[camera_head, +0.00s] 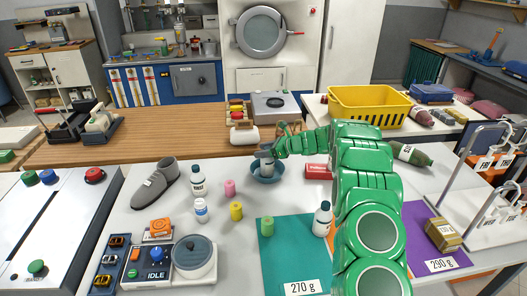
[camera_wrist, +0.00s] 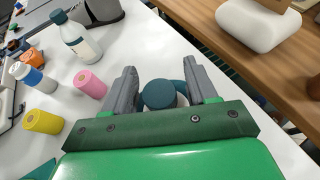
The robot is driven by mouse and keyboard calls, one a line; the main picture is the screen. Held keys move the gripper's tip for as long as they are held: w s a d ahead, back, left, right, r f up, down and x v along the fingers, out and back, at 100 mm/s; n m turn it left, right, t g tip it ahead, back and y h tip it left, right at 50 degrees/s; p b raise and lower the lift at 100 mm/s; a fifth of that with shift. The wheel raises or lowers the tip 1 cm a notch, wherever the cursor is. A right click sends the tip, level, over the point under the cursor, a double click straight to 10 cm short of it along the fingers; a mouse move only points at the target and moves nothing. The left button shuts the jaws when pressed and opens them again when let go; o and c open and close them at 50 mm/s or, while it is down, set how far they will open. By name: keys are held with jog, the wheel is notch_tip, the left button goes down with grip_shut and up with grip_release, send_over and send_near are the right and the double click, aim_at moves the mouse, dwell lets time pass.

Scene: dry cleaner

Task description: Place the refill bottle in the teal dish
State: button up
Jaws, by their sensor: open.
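A white bottle with a dark teal cap, apparently the refill bottle (camera_head: 268,163), stands in the teal dish (camera_head: 265,177) in the head view. Its round cap (camera_wrist: 159,94) shows from above in the wrist view. My gripper (camera_head: 267,154) is over the dish at the bottle's top. In the wrist view its open fingers (camera_wrist: 161,68) are on either side of the cap, with a gap visible on the right. A bit of teal dish (camera_wrist: 182,88) shows behind the cap. The bottle's lower part is hidden by the dish wall.
Other bottles (camera_head: 197,180) (camera_head: 201,211) (camera_head: 322,220) stand left and right of the dish. A shoe (camera_head: 156,186) lies left. A red box (camera_head: 317,171) is right, by my arm.

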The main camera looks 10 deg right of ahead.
jog(key=v, duration=1.2)
jog(key=s+a+r+n+g+h, duration=0.15)
jog(key=s+a+r+n, duration=0.3)
jog(key=s, duration=0.55)
jog(key=s+a+r+n+g+h, duration=0.1)
jog(key=s+a+r+n+g, duration=0.3)
jog(key=s, duration=0.6)
jog(key=s+a+r+n+g+h, duration=0.1)
jog(key=s+a+r+n+h, duration=0.1)
jog(key=s+a+r+n, duration=0.5)
jog(key=s+d+f+n+h, duration=0.1)
jog(key=s+d+n+h, duration=0.1)
jog(key=s, duration=1)
jog(key=s+d+f+n+g+h, duration=0.1)
jog(key=s+d+n+h, duration=0.2)
jog(key=s, duration=0.8)
jog(key=s+d+f+n+h, duration=0.1)
jog(key=s+d+n+h, duration=0.1)
jog(key=s, duration=1)
jog(key=shift+s+d+n, duration=0.4)
jog(key=shift+d+n, duration=0.05)
jog(key=shift+d, duration=0.65)
jog(key=shift+f+h, duration=0.15)
jog(key=shift+h, duration=0.1)
